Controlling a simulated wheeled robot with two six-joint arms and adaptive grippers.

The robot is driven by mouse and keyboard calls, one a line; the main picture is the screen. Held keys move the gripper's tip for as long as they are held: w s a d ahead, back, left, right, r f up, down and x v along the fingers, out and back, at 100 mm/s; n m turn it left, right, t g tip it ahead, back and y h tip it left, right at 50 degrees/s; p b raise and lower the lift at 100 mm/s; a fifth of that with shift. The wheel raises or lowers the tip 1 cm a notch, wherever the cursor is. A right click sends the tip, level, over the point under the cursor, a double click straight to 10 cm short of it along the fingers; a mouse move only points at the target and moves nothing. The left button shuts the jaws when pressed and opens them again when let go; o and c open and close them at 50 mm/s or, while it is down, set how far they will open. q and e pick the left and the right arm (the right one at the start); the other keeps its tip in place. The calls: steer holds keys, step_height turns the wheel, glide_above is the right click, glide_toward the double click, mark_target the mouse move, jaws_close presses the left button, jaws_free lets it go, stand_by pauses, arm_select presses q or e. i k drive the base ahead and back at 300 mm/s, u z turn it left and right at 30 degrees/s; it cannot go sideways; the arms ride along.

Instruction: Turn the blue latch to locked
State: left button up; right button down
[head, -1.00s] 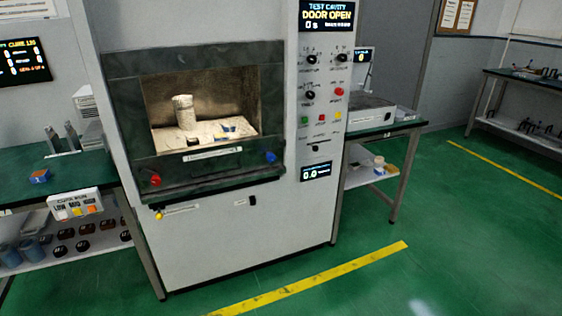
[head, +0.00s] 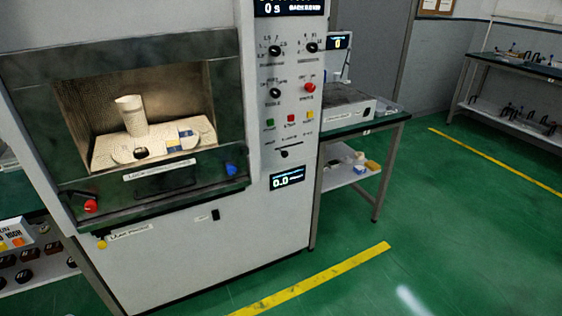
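The blue latch (head: 231,169) is a small blue knob at the lower right of the dark frame around the microwave cavity. Its exact turn angle is too small to read. A red latch (head: 90,206) sits at the lower left of the same frame, with a dark handle beside it. The cavity (head: 80,97) is open and lit, with a pale cylinder (head: 131,116) and small items on a light plate (head: 198,128) inside. Neither of my grippers shows in the head view.
A control panel (head: 293,80) with knobs and coloured buttons is right of the cavity. A small yellow knob (head: 101,244) is below the red latch. A side table (head: 385,120) stands at the right. The green floor in front is clear, with a yellow line (head: 310,279).

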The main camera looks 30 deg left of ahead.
mark_target(232, 170)
steer(key=u, duration=0.15)
steer(key=i, duration=1.05)
steer(key=u, duration=0.55)
